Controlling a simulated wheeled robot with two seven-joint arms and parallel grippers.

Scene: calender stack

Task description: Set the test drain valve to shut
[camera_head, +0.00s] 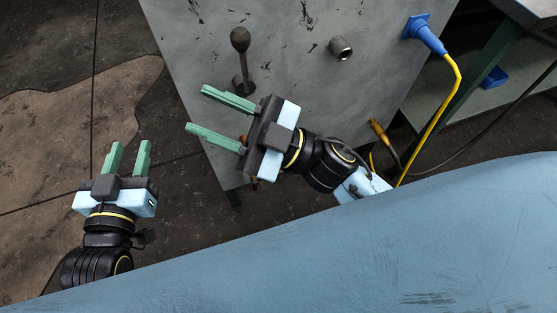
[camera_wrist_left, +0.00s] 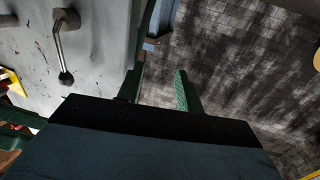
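A lever with a dark ball knob (camera_head: 240,40) stands on the grey panel (camera_head: 290,70); it may be the test drain valve's handle, but no label shows. A similar metal lever (camera_wrist_left: 62,45) with a black knob shows at the upper left of the left wrist view. My right gripper (camera_head: 198,109) is open and empty just below the lever, its fingers pointing left. Copper-coloured parts (camera_head: 245,139) are mostly hidden behind it. My left gripper (camera_head: 130,148) is open and empty over the floor, left of the panel; its fingers also show in the left wrist view (camera_wrist_left: 157,84).
A pipe stub (camera_head: 341,47) sticks out of the panel. A blue plug (camera_head: 427,36) with a yellow cable (camera_head: 447,110) is at its right side. A green-framed bench (camera_head: 490,90) stands at the right. A large blue surface (camera_head: 400,240) fills the front. The floor at left is clear.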

